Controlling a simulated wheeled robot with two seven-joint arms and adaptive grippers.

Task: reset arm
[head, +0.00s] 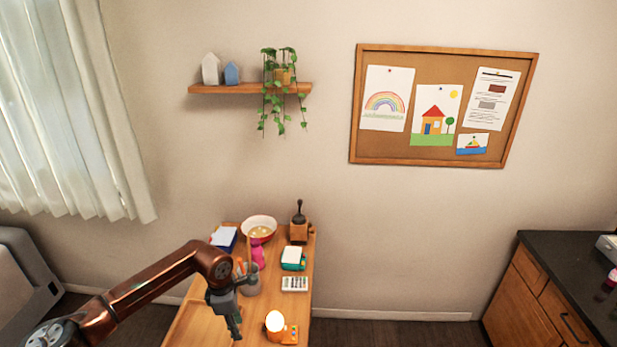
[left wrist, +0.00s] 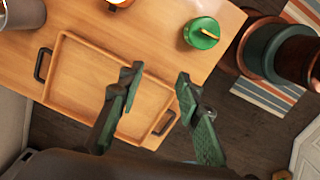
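My left arm comes in from the lower left of the head view, over the wooden table (head: 200,318). Its left gripper (head: 236,332) hangs down near the table's front part. In the left wrist view the two fingers of the left gripper (left wrist: 158,85) stand apart with nothing between them. Below them are the table top and, to the left, an empty wooden tray (left wrist: 85,85) with dark handles. My right gripper does not show in either view.
The table holds a bowl (head: 259,229), a coffee grinder (head: 299,228), a glowing lamp (head: 275,321) and several small items. A green-lidded jar (left wrist: 202,33) sits near the table edge. A dark-topped cabinet (head: 545,290) stands right. Floor shows between them.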

